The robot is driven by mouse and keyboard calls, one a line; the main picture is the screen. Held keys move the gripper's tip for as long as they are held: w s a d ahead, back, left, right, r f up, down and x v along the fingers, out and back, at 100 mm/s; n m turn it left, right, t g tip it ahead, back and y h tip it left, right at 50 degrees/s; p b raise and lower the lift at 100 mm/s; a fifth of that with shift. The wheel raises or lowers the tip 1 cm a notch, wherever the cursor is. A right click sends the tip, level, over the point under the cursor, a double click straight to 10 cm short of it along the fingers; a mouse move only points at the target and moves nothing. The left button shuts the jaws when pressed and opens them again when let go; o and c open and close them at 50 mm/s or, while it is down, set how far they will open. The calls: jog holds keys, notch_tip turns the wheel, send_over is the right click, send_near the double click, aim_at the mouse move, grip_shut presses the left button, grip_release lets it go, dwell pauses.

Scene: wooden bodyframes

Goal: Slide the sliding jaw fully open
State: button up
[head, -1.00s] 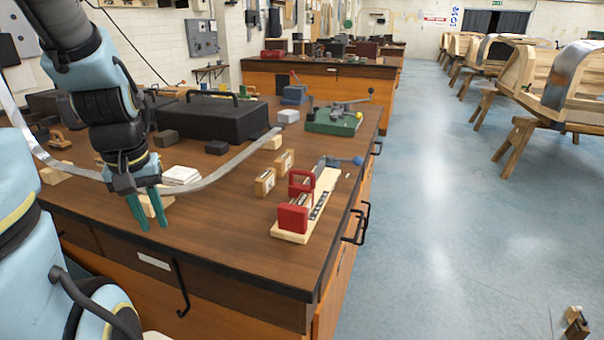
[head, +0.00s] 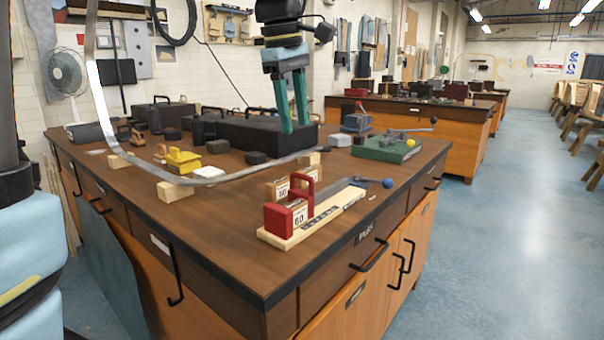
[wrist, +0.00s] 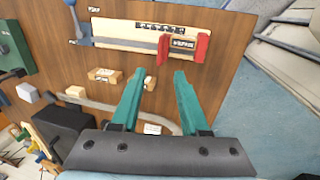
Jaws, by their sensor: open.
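A small vise with a pale wooden base (head: 335,208) lies on the bench. A red jaw block (head: 285,218) stands at its near end, and a second red, arch-shaped jaw (head: 308,181) stands a short gap behind it. A blue ball knob (head: 388,183) is at the far end. In the wrist view the end jaw (wrist: 202,47) is on the right, the second jaw (wrist: 164,49) close to its left, and the blue handle (wrist: 81,30) far left. My gripper (head: 295,128) is open and empty, above the bench; its green fingertips (wrist: 159,73) appear just below the second jaw, apart from it.
A curved metal strip (head: 210,177) arcs over the bench left of the vise. Small wooden blocks (head: 280,189) sit beside the vise. A black case (head: 240,135) and a green-based fixture (head: 385,148) stand behind. The bench's near right corner is bare.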

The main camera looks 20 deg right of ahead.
aim_at(300, 177)
jog(key=f, duration=0.3)
jog(key=d+f, duration=0.1)
jog(key=f, duration=0.3)
jog(key=w+f, duration=0.1)
jog(key=f, duration=0.2)
jog(key=shift+d+f, duration=0.15)
jog(key=shift+d, duration=0.2)
grip_shut()
dwell(0.9)
